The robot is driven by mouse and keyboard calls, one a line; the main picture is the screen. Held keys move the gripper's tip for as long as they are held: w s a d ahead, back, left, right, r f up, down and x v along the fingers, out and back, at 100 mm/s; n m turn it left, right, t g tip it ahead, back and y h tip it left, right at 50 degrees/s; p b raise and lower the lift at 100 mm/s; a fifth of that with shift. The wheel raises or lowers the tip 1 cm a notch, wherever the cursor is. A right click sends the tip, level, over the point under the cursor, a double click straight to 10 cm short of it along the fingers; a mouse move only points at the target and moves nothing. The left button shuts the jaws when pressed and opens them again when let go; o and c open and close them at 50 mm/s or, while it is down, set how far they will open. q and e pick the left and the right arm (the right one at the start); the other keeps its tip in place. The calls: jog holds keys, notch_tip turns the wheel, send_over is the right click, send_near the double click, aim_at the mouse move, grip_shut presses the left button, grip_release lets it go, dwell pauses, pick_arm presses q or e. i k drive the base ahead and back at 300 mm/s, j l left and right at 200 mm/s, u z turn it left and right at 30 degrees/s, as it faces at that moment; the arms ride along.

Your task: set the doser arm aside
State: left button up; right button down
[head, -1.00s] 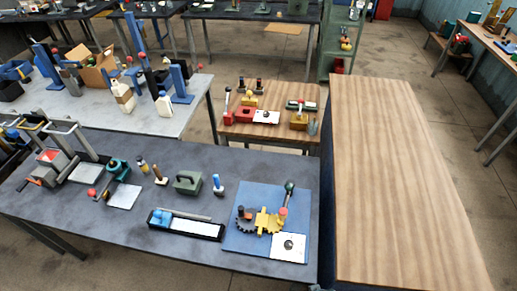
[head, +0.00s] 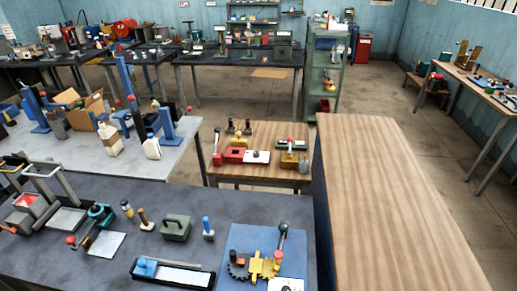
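Neither of my grippers is in view. I cannot tell for sure which part is the doser arm. On the dark near table, a blue board (head: 240,240) carries a dark gear (head: 238,266), a yellow toothed part (head: 262,267) and a grey lever with a dark green knob (head: 283,228). The board's near end, with a white plate (head: 286,285), is cut off by the frame's bottom edge. Farther left, a teal device (head: 101,213) with a red-knobbed handle stands beside a white sheet (head: 106,245).
The near table (head: 185,252) also bears a black tray with a blue block (head: 146,266), a green box with a handle (head: 176,228) and small upright tools. A large wooden surface (head: 385,200) on the right is bare. A small wooden table (head: 288,177) with devices stands behind.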

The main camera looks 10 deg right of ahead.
aim_at(283, 227)
jog(key=k+j+u, duration=0.6)
jog(key=j, duration=0.2)
jog(key=k+j+u, duration=0.25)
jog(key=j, duration=0.2)
